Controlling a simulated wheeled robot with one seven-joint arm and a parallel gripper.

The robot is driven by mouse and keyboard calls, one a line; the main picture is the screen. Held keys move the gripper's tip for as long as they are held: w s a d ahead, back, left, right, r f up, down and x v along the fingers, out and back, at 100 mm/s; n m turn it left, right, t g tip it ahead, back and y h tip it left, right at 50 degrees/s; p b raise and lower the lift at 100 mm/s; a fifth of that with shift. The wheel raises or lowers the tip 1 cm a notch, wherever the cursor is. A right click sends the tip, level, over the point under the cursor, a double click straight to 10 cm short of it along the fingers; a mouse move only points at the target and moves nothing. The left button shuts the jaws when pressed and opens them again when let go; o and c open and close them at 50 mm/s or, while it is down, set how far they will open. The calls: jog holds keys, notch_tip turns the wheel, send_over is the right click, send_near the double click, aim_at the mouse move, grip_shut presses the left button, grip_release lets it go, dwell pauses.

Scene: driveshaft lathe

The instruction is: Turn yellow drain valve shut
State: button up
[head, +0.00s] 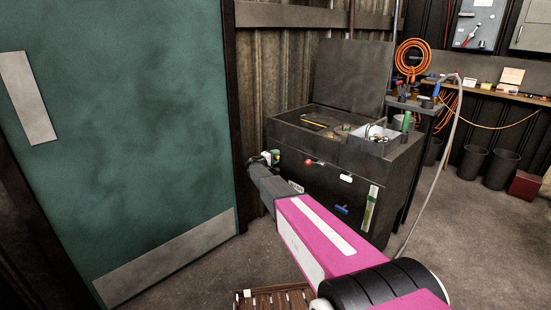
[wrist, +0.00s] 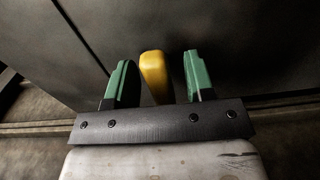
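The yellow drain valve handle (wrist: 154,72) stands between the two green fingers of my gripper (wrist: 159,66) in the wrist view. The fingers are open around it. A gap shows on the right of the handle, while the left finger is very close to it; I cannot tell whether they touch. In the head view my gripper (head: 269,157) is at the left end of the dark parts-washer tank (head: 320,160). The yellow handle cannot be made out there, and the valve body is hidden.
The tank's lid (head: 350,80) is raised. A red handle (head: 315,163) and a blue handle (head: 341,210) sit on its front. A green door (head: 130,130) is at the left. A slatted wooden pallet (head: 273,298) lies low in front. The floor at right is mostly clear.

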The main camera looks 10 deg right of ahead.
jog(key=shift+a, duration=0.1)
jog(key=v, duration=1)
jog(key=shift+s+a, duration=0.2)
jog(key=s+d+f+m+g+y, duration=0.1)
jog(key=s+d+g+y, duration=0.2)
jog(key=s, duration=0.6)
jog(key=s+d+f+m+g+y, duration=0.15)
jog(key=s+d, duration=0.35)
jog(key=s, duration=0.5)
jog(key=s+d+f+m+g+y, duration=0.15)
jog(key=s+d+g, duration=0.25)
jog(key=s, duration=0.5)
jog(key=s+a+r+m+g+y, duration=0.1)
jog(key=s+y, duration=0.7)
jog(key=s, duration=1.4)
jog(key=a+m+g, duration=0.1)
jog(key=a+m, duration=0.1)
jog(key=shift+s+a+r+y, duration=0.15)
jog(key=shift+a+r+y, duration=0.05)
jog(key=shift+a+y, duration=0.15)
